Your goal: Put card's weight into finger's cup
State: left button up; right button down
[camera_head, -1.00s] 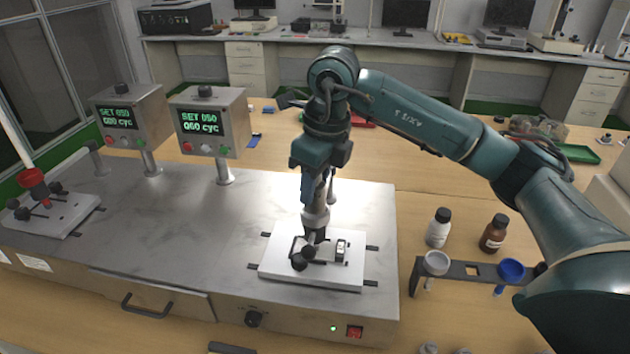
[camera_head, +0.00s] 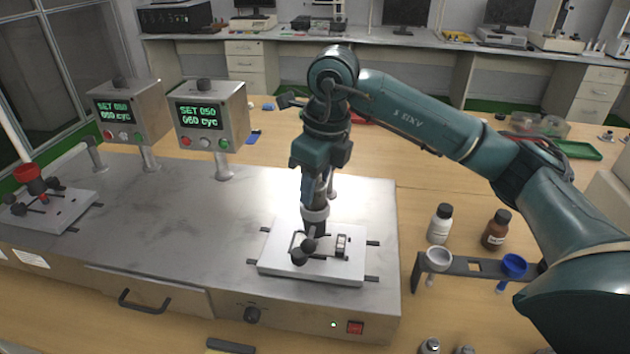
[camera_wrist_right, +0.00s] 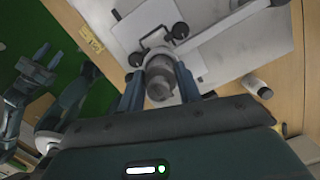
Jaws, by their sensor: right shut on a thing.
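My right gripper (camera_head: 317,200) points down over the white plate (camera_head: 275,257) of the right-hand station. It is shut on a grey metal weight, which shows between the two fingers in the right wrist view (camera_wrist_right: 160,80). The weight is upright above the black-knobbed clamp (camera_head: 303,250); I cannot tell whether it still touches what is under it. At the left-hand station a red cup (camera_head: 27,173) sits above a white plate (camera_head: 62,212) with black knobs.
Two display boxes (camera_head: 211,115) on posts stand behind the plates on the metal machine top (camera_head: 190,230). To the right, a rack (camera_head: 460,264) holds a white cup (camera_head: 438,258) and a blue cup (camera_head: 514,265), with a white bottle (camera_head: 440,224) and a brown bottle (camera_head: 496,230) behind.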

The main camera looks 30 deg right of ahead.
jog(key=c, duration=0.9)
grip_release()
jog(key=shift+o, duration=0.5)
jog(key=o, duration=0.5)
jog(key=shift+s+d+r+p, duration=0.1)
jog(key=shift+s+r+p, duration=0.1)
jog(key=shift+r+p, duration=1.2)
jog(key=shift+s+d+r+p, duration=0.15)
jog(key=shift+r+p, duration=0.25)
jog(key=shift+r, duration=0.65)
jog(key=shift+s+r+p, duration=0.1)
jog(key=shift+r+p, duration=0.3)
jog(key=shift+r, duration=0.65)
